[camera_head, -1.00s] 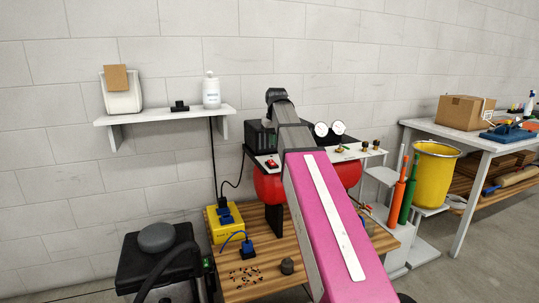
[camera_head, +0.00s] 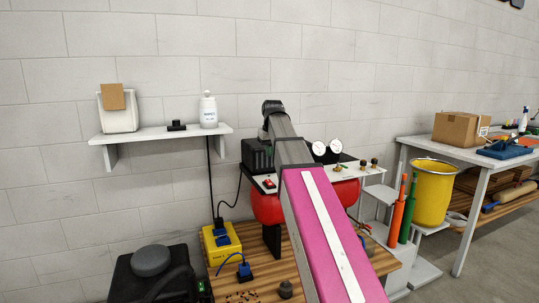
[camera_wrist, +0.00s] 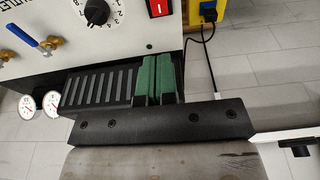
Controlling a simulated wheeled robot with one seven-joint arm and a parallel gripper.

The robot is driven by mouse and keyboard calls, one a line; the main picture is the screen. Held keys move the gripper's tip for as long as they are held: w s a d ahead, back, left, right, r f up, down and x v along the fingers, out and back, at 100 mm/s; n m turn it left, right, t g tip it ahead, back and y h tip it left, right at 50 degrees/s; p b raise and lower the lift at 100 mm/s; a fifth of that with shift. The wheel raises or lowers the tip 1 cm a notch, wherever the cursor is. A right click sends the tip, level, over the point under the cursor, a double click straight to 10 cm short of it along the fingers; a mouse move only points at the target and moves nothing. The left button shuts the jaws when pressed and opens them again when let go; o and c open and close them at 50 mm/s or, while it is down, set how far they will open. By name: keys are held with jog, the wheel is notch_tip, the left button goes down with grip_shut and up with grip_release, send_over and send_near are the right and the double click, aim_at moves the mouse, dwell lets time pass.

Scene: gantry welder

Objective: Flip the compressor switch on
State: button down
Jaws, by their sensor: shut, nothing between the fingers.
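The compressor has a red tank (camera_head: 266,207), a black ribbed motor block (camera_head: 257,155) and a white panel on top. A small red rocker switch (camera_head: 269,183) sits on the panel's left part. In the wrist view the red switch (camera_wrist: 158,7) is at the top edge, partly cut off, with a white mark on it. My gripper (camera_wrist: 158,78) has green fingers pressed together, with nothing held. The fingers are in front of the black ribbed block, apart from the switch. In the head view my arm hides the fingers.
The panel also carries a black dial (camera_wrist: 101,12), brass valves with a blue lever (camera_wrist: 50,44), and two gauges (camera_wrist: 38,104). A yellow power box (camera_head: 221,243) with cords stands at left on the wooden table. A wall shelf (camera_head: 160,135) is above left.

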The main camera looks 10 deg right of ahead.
aim_at(269, 181)
jog(key=f, duration=0.3)
jog(key=w+f, duration=0.1)
jog(key=f, duration=0.3)
jog(key=w+f, duration=0.1)
jog(key=f, duration=0.3)
jog(key=shift+a+f, duration=0.15)
jog(key=shift+a, duration=0.05)
jog(key=shift+w+f, duration=0.1)
jog(key=shift+f, duration=0.15)
jog(key=shift+s, duration=0.2)
jog(key=shift+s+r, duration=0.1)
jog(key=shift+s, duration=0.2)
jog(key=shift+s+d+r, duration=0.15)
jog(key=shift+s+r, duration=0.05)
jog(key=shift+s, duration=0.15)
jog(key=shift+w+r, duration=0.1)
